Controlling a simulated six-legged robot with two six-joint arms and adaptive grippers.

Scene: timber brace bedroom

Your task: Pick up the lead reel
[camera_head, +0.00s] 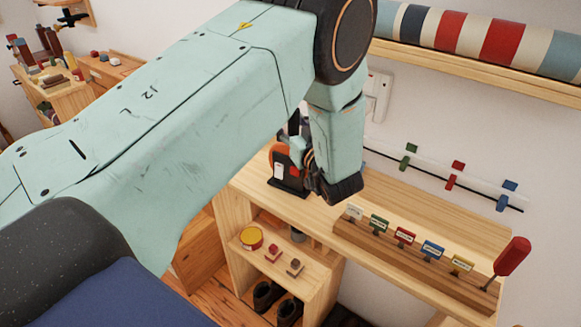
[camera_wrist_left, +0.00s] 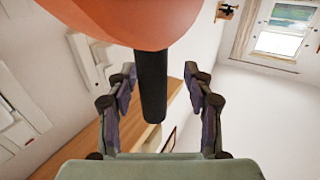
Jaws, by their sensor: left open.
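The lead reel (camera_head: 281,158), orange with a black base and a white label, stands on the wooden shelf top in the head view. My left gripper (camera_head: 300,152) is beside its right side and hides part of it. In the left wrist view the reel's orange body (camera_wrist_left: 125,18) fills the top, very close to the camera. A black cylindrical bar (camera_wrist_left: 151,85) extends from it between the two fingers of my left gripper (camera_wrist_left: 160,75). The fingers are open, with a visible gap on each side of the bar. My right gripper is not in view.
Small coloured label signs (camera_head: 404,236) and a red-handled screwdriver (camera_head: 512,257) stand in a wooden rack on the right. A yellow-and-red tin (camera_head: 251,238) sits on a lower shelf. A wall rail with coloured clips (camera_head: 452,176) runs behind. A striped roll (camera_head: 500,42) lies on a high shelf.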

